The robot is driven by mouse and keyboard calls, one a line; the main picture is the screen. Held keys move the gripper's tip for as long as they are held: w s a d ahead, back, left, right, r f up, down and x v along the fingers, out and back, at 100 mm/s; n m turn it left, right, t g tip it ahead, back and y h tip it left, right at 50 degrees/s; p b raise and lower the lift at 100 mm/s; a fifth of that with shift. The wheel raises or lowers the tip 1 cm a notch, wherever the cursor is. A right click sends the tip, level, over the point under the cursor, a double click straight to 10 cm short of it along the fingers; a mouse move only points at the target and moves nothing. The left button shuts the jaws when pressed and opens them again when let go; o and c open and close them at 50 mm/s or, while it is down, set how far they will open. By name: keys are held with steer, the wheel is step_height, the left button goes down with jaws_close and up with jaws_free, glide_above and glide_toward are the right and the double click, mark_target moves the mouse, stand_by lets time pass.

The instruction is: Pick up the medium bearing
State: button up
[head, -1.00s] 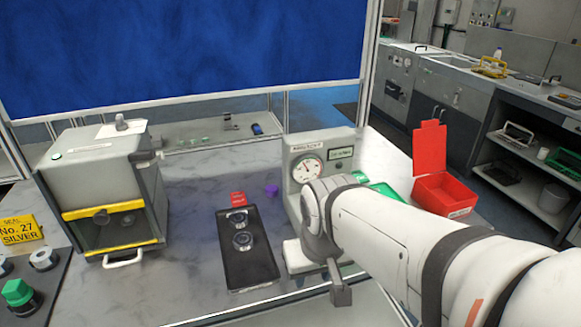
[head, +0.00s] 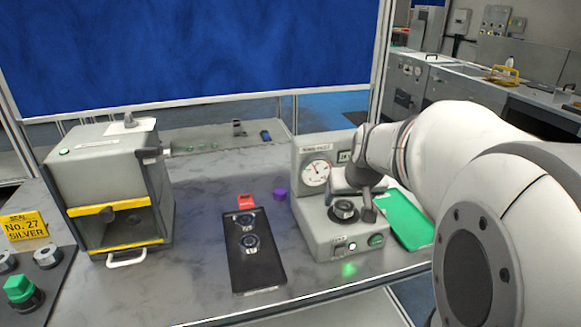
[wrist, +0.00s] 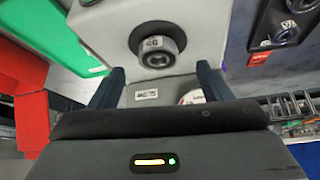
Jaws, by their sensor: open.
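A dark ring-shaped bearing (head: 344,210) sits on top of the grey gauge machine (head: 318,240). It also shows in the wrist view (wrist: 157,45), with a pale label on its side. Two more bearings, an upper one (head: 244,221) and a lower one (head: 249,243), lie on the black tray (head: 255,274). I cannot tell by size which one is the medium bearing. My gripper (wrist: 160,70) is open and empty. In the wrist view its fingers stand apart, with the machine's bearing between and beyond them, not gripped. In the head view the gripper is beside that bearing, partly behind my arm.
The machine's dial (head: 316,173) rises behind the bearing. A green panel (head: 408,222) lies at its right, and a purple piece (head: 279,194) at its left. A grey cabinet with yellow bars (head: 110,170) stands at left. Bare table lies between cabinet and tray.

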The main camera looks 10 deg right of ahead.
mark_target(344, 207)
steer(key=x, duration=0.3)
steer(key=shift+d+f, duration=0.15)
steer(key=shift+f, duration=0.15)
steer(key=c, duration=1.3)
